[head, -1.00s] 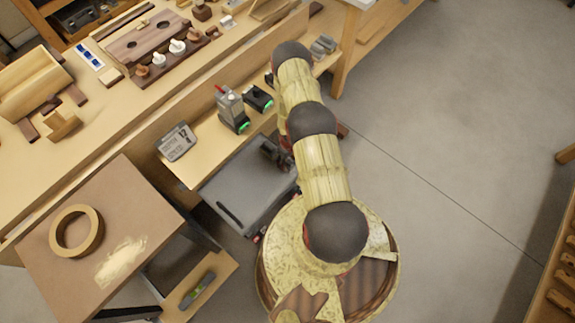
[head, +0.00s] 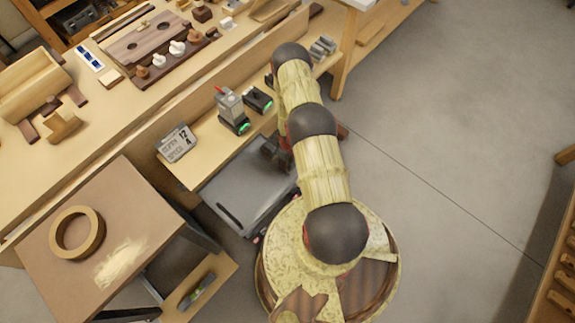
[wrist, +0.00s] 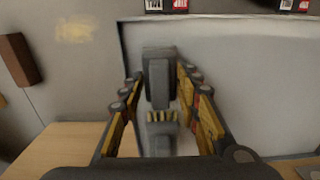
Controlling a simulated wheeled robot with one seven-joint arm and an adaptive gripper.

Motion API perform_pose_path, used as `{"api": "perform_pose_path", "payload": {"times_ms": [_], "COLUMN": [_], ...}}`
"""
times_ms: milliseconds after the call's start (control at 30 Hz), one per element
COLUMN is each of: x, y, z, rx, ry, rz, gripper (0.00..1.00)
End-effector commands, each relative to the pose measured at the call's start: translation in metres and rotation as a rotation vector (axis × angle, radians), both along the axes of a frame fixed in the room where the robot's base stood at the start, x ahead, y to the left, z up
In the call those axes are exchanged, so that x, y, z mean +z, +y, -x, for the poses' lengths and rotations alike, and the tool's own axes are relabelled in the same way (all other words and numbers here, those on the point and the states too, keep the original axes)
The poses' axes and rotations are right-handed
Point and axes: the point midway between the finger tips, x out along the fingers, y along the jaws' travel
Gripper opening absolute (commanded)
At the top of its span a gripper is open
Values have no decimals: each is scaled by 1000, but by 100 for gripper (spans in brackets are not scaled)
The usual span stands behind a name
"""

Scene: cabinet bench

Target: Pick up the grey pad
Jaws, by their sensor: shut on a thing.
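In the wrist view, my gripper (wrist: 160,100) has its yellow-and-black fingers on both sides of a grey block, which I take for the grey pad (wrist: 157,72). It stands upright between the fingers and the gripper is shut on it. A lower grey part with a row of yellow marks shows nearer the palm; I cannot tell whether it belongs to the pad. In the head view, my arm covers most of the gripper, and a dark part of it (head: 274,152) shows beside the shelf. The pad cannot be made out there.
A grey case (head: 245,185) lies below the shelf. The shelf holds a grey device with a red tip (head: 231,106), a black device (head: 259,99), a sign (head: 177,142) and small grey blocks (head: 323,46).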

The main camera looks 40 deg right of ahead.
Motion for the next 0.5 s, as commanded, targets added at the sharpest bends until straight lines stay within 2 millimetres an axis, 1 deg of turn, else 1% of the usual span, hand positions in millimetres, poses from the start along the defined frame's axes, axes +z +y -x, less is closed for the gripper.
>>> {"api": "perform_pose_path", "payload": {"times_ms": [167,267,367,500], "x": [1,6,14,31], "y": [0,0,0,0], "z": [0,0,0,0], "rx": [0,0,-1,-1], "ry": [0,0,-1,-1], "rz": [0,0,0,0], "gripper": [2,2,2,2]}}
